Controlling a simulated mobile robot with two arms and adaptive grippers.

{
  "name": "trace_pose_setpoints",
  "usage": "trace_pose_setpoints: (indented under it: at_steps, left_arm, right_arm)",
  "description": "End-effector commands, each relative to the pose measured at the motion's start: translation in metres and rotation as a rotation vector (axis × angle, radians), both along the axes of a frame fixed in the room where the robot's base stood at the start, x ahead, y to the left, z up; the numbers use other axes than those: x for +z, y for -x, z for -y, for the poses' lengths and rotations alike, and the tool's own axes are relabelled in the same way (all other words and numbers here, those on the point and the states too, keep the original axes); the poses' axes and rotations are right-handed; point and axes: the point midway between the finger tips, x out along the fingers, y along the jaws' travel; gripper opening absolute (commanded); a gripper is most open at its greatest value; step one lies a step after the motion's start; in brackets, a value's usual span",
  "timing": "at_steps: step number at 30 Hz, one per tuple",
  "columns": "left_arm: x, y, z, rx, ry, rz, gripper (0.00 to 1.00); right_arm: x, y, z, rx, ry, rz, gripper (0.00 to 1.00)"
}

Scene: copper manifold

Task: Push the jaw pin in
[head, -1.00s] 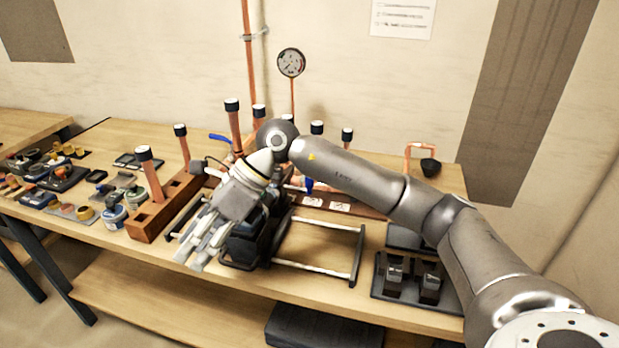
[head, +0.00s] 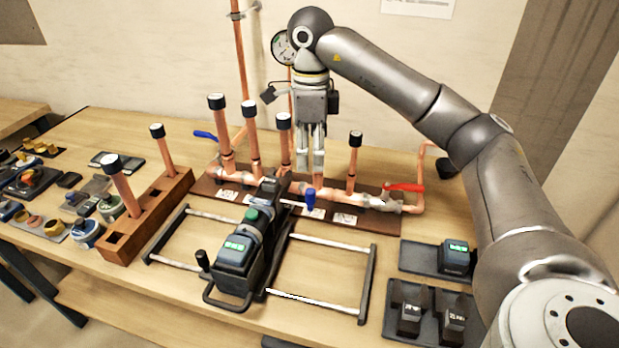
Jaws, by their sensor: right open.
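A dark press tool (head: 243,238) with a green button and a lit green display lies on a metal rail stand (head: 368,285). Its front end points at the copper manifold (head: 335,193). The jaw pin is too small to make out at the tool's front. My right gripper (head: 311,176) points down above the manifold, just right of the tool's front end. It is open, with its fingers fairly close together and nothing visible between them. Whether the fingertips touch the pipe cannot be told. My left gripper is not in view.
Upright capped copper stubs rise from the manifold and from a wooden block (head: 150,215) at left. A blue lever (head: 205,135) and a red lever (head: 404,187) stick out. Black trays (head: 398,320) with batteries sit at right; several small parts lie at far left.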

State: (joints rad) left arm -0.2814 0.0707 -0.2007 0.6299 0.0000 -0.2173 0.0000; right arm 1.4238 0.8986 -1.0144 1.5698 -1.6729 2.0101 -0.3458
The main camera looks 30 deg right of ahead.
Motion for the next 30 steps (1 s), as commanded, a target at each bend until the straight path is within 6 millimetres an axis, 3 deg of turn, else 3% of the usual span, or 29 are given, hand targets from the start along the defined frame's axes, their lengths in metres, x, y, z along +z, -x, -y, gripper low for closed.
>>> trace_pose_setpoints:
  at_steps: [4, 10, 14, 17, 22, 25, 30]
  left_arm:
    - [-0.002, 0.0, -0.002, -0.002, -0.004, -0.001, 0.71]
    - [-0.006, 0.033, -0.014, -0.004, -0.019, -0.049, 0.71]
    - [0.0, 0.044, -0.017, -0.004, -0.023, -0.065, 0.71]
    - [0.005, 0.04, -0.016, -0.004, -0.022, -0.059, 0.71]
    - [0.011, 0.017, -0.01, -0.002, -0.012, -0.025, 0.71]
    - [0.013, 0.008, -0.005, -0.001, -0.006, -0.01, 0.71]
    - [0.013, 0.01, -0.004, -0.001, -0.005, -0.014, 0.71]
  right_arm:
    - [-0.009, 0.001, 0.0, 0.001, 0.001, -0.004, 0.42]
    - [-0.032, 0.001, 0.0, 0.002, 0.0, -0.005, 0.42]
    - [-0.055, 0.002, 0.0, 0.0, 0.002, -0.006, 0.42]
    - [-0.073, 0.002, 0.0, 0.0, 0.001, -0.004, 0.42]
    - [-0.096, 0.002, 0.0, 0.0, 0.0, -0.004, 0.42]
    - [-0.103, 0.001, 0.0, 0.0, 0.0, -0.001, 0.42]
    - [-0.108, 0.001, -0.001, 0.001, 0.0, 0.0, 0.42]
